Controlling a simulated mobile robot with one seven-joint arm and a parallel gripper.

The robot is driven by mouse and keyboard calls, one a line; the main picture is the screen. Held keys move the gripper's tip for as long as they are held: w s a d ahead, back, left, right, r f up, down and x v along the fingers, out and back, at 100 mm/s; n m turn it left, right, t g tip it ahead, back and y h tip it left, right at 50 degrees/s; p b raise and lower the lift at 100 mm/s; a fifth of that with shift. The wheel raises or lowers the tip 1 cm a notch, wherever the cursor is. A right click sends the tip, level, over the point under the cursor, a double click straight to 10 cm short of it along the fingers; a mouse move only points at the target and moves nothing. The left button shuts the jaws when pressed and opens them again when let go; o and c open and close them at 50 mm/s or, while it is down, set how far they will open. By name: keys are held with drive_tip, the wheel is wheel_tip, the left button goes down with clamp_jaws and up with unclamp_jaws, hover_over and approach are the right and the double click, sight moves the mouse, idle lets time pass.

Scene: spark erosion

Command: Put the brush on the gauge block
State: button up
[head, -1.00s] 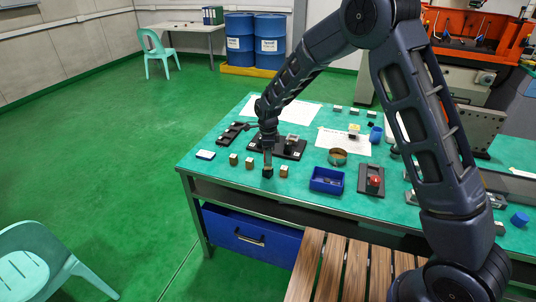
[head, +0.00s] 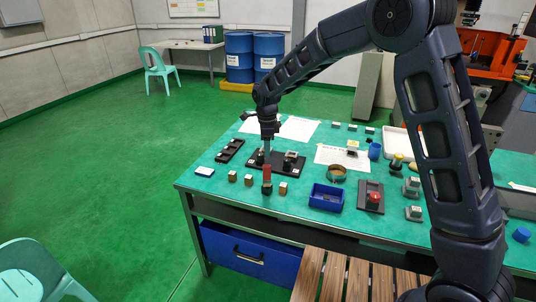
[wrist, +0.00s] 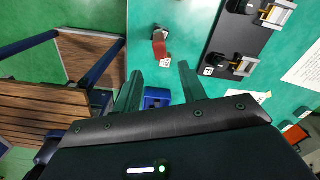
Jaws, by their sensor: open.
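A small upright red piece with a dark foot (head: 267,174) stands near the table's front edge; it looks like the brush, but it is too small to be sure. In the wrist view it shows as a red shape (wrist: 159,46), beyond my fingertips. Small tan blocks with pale tops stand beside it: one close on its right (head: 283,188), others on its left (head: 248,180). I cannot tell which is the gauge block. My gripper (head: 267,151) is open and empty, behind and above the red piece, near the dark clamp board (head: 278,168).
A blue tray (head: 326,198) and a dark box with a red button (head: 371,197) stand to the right. A brass ring (head: 337,173) and a blue cup (head: 375,151) lie behind. A dark slotted rack (head: 229,150) is at the left.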

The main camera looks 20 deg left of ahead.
drive_tip(key=shift+r, duration=0.25)
drive_tip(key=shift+d, duration=0.1)
drive_tip(key=w+d+r+n+t, duration=0.15)
drive_tip(key=d+r, duration=0.35)
drive_tip(key=d, duration=0.5)
drive_tip(key=w+d+r+n+y, duration=0.1)
drive_tip(key=d+r+n, duration=0.1)
drive_tip(key=d+r, duration=0.65)
drive_tip(key=w+d+r+n, duration=0.1)
drive_tip(key=d+r+n, duration=0.15)
drive_tip(key=d, duration=0.95)
drive_tip(key=s+d+r+n+t, duration=0.15)
drive_tip(key=s+d, duration=0.25)
drive_tip(key=d, duration=0.5)
drive_tip(key=s+d+r+n, duration=0.2)
drive_tip(key=s+d+r, duration=0.15)
drive_tip(key=d, duration=0.55)
drive_tip(key=s+d+f+n+t+h, duration=0.1)
drive_tip(key=s+d+f+n, duration=0.2)
drive_tip(key=s+d, duration=0.6)
drive_tip(key=s+n, duration=0.1)
drive_tip(key=s, duration=0.2)
drive_tip(key=shift+d+t, duration=0.15)
drive_tip(key=shift+t, duration=0.15)
